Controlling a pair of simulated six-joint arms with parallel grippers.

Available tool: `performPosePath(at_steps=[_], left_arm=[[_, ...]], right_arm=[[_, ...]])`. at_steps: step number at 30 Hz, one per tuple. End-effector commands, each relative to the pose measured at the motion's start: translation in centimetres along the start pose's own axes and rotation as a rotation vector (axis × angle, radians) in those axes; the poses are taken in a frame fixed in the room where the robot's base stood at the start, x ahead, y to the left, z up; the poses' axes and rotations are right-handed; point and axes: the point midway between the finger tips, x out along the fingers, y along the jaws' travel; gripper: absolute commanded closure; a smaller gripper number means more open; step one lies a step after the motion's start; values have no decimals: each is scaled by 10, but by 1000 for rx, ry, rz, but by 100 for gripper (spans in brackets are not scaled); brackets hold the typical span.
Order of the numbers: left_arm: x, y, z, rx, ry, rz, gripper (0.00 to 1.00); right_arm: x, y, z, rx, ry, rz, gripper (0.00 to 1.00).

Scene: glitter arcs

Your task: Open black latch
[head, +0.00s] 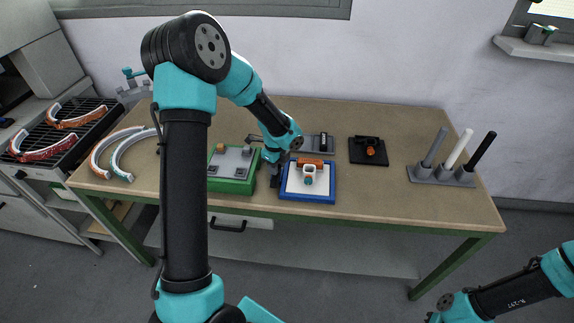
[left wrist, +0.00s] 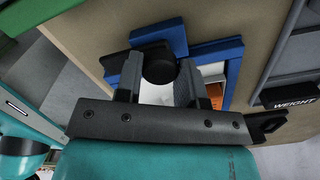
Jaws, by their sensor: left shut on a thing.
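My left gripper (head: 274,176) is at the left edge of the blue-framed board (head: 308,198) on the table. In the left wrist view, my left gripper (left wrist: 157,82) is shut on a round black piece, which I take as the black latch (left wrist: 158,64). It sits beside a blue block (left wrist: 158,37) at the frame's edge. Whether it has turned or shifted cannot be told. The fingers hide its sides, and in the head view the gripper covers most of it. My right arm shows at the lower right, its gripper out of the picture.
A green box with a grey top (head: 231,165) stands close left of the gripper. A black plate with an orange-tipped part (head: 368,150) and a grey rack of upright rods (head: 441,174) are to the right. The table's front right is clear.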

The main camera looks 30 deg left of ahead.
Motion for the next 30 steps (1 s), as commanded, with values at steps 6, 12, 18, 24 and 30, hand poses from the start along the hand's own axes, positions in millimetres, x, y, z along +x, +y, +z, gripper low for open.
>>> performPosePath(at_steps=[6,12,18,24,30], left_arm=[[0,0,1,4,-1,-1,100],[0,0,1,3,-1,-1,60],[0,0,1,2,0,0,40],[0,0,1,2,0,0,39],[-6,0,1,0,-1,-2,39]], right_arm=[[0,0,0,0,0,0,100],[0,0,0,0,0,0,100],[0,0,0,0,0,0,100],[0,0,0,0,0,0,100],[0,0,0,0,0,0,100]])
